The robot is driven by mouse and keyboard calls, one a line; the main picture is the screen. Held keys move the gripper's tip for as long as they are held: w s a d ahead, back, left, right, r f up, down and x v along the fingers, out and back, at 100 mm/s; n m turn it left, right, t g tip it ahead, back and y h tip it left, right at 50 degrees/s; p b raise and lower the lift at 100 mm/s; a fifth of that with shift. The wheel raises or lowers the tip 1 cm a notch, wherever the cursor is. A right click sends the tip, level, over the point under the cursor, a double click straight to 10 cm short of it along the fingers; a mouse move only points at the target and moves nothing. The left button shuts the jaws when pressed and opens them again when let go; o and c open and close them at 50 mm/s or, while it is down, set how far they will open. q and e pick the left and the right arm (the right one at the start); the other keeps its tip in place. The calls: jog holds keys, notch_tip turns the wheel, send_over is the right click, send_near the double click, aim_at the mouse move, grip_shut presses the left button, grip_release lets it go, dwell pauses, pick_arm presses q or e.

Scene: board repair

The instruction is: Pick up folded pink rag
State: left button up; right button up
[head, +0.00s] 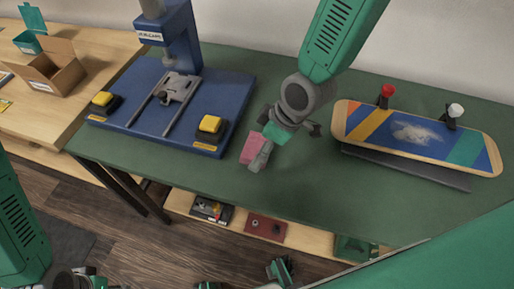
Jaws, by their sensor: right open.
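The folded pink rag (251,149) lies on the green tabletop, just right of the blue press base. My right gripper (281,145) reaches down from the upper middle and is open. One of its fingers is right beside the rag and covers part of its right side in this view. I cannot tell whether they touch.
A blue press (178,92) with two yellow buttons stands left of the rag. A painted skateboard deck (418,136) rests on a dark support at the right, with red and white knobs. An open cardboard box (50,77) stands on the wooden table (100,47). The green table's (330,205) front middle is clear.

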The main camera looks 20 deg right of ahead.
aim_at(259, 147)
jog(key=shift+x, duration=0.9)
jog(key=c, duration=1)
notch_tip(259, 147, up, 10)
jog(key=shift+r+p, duration=0.1)
jog(key=shift+p, duration=0.7)
jog(key=o, duration=0.4)
jog(key=c, duration=0.5)
jog(key=shift+o, duration=0.2)
